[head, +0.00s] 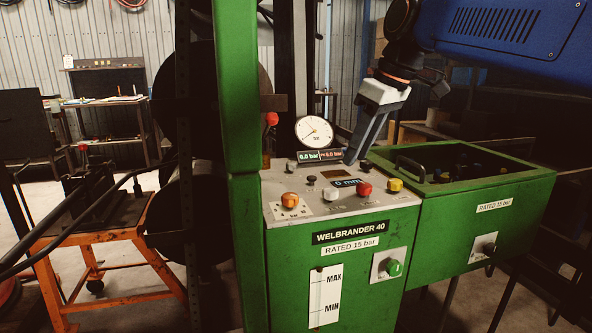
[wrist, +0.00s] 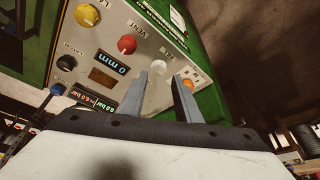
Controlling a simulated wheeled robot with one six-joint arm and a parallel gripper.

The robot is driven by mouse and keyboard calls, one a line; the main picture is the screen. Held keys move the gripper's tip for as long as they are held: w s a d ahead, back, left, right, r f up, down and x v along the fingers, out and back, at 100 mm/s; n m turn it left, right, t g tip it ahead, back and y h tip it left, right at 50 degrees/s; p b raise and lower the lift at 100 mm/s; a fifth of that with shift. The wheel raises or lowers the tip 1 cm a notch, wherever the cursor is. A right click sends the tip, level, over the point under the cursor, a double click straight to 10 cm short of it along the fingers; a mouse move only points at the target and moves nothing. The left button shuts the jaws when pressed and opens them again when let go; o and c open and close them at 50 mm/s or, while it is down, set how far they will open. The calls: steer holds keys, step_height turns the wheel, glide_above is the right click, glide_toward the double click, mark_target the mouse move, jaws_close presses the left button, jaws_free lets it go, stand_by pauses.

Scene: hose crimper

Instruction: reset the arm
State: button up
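My gripper (head: 350,159) hangs from the blue arm over the back of the control panel (head: 318,209) of the green Welbrander 40 machine (head: 338,273). In the wrist view its two grey fingers (wrist: 160,76) are apart, with the panel showing between them and nothing held. The panel carries an orange button (head: 290,200), a grey-white knob (head: 331,194), a red button (head: 365,189) and a yellow button (head: 396,185). In the wrist view the orange button (wrist: 187,82) shows beyond the fingers. Whether the fingertips touch the panel cannot be told.
A round dial gauge (head: 314,132) and a display reading 6.0 bar (head: 320,155) stand at the panel's back. A green open-topped box (head: 478,220) adjoins on the right. A green post (head: 238,120) rises on the left. An orange cart (head: 98,235) stands farther left.

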steer(key=s+d+f+m+t+h, duration=0.1)
steer(key=s+d+f+m, duration=0.4)
steer(key=s+d+f, duration=0.3)
steer(key=s+d+f+m+t+h, duration=0.1)
steer(key=s+d+f+m, duration=0.4)
steer(key=s+f, duration=0.9)
step_height(320, 180, down, 8)
steer(key=d+h, duration=0.1)
steer(key=d, duration=0.2)
steer(key=shift+s+f, duration=0.2)
